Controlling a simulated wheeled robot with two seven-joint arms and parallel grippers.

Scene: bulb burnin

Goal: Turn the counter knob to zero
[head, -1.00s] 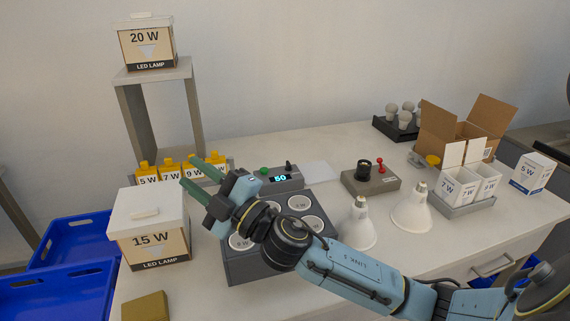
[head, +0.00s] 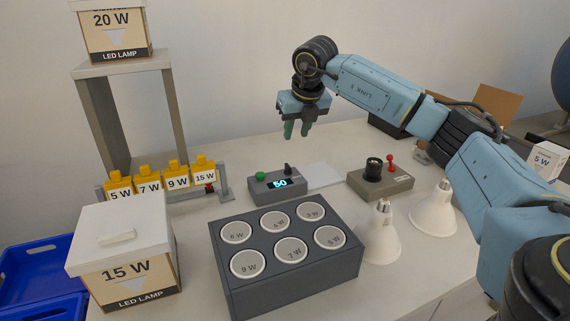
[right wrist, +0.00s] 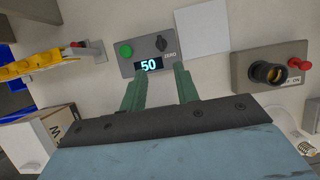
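The counter (head: 262,195) is a grey box with a green button, a blue-lit display reading 50 and a small black knob (head: 288,169) at its back right. In the right wrist view the counter (right wrist: 127,67) lies beyond my fingertips, and the knob (right wrist: 162,43) shows beside the word ZERO. My right gripper (head: 297,134) hangs above and behind the counter with its green fingers pointing down. In the right wrist view its fingers (right wrist: 161,73) stand apart, with nothing between them. It is not touching the knob. My left gripper is out of view.
A dark tray with labelled round sockets (head: 290,282) stands in front of the counter. A switch box (head: 385,186) with a red lever is to the right, beside white reflector bulbs (head: 378,240). A rack of yellow-topped holders (head: 176,180) is left. A pale flat sheet (head: 324,176) lies beside the counter.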

